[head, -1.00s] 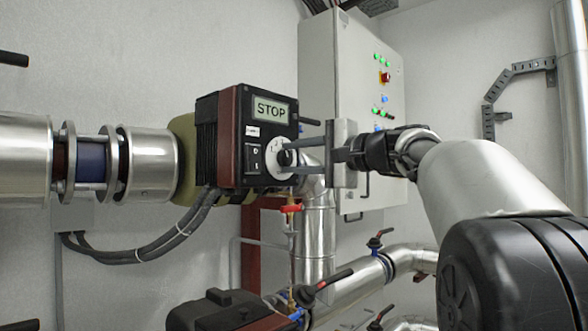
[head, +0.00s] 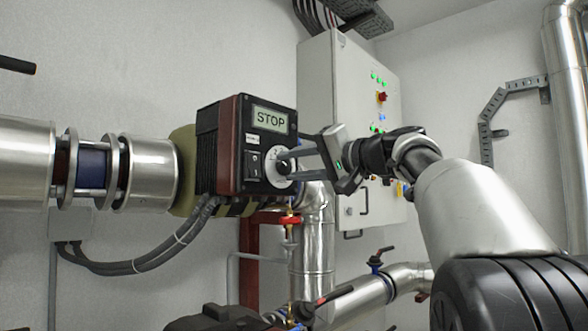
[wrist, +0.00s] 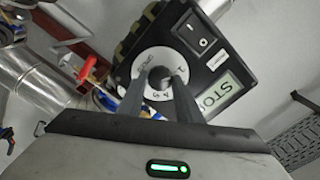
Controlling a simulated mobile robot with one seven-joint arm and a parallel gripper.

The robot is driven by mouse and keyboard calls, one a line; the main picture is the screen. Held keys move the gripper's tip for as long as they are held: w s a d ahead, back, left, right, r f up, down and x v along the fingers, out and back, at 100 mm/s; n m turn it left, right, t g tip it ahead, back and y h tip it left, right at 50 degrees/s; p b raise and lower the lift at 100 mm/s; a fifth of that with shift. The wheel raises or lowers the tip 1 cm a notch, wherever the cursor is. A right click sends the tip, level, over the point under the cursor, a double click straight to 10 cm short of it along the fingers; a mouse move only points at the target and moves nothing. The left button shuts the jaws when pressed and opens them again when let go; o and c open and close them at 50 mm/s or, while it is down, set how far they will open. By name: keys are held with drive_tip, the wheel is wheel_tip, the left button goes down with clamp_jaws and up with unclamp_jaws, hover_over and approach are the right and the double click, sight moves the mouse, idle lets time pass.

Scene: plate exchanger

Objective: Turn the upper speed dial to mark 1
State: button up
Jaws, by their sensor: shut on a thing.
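The upper pump's black control box (head: 243,112) hangs on the pipe at the middle of the head view, its display (head: 270,119) reading STOP. The speed dial has a white round face (head: 276,178) with marks and a small dark knob at its centre. My gripper (head: 286,163) comes from the right and is shut on the knob. In the wrist view the fingers (wrist: 160,88) sit on both sides of the dark knob, over the white dial face (wrist: 152,60). The knob's pointer is hidden between the fingers, so its mark cannot be read.
A rocker switch (head: 254,163) sits left of the dial. A grey cabinet (head: 330,90) stands behind my gripper. A red-handled valve (head: 290,219) and silver pipes (head: 318,250) lie below. A black cable (head: 150,260) loops under the box at left.

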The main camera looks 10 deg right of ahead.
idle(0.4)
drive_tip(key=o, duration=1)
drive_tip(key=shift+o, duration=0.2)
drive_tip(key=v, duration=1.7)
drive_tip(key=shift+s+d, duration=0.15)
drive_tip(key=shift+s, duration=0.05)
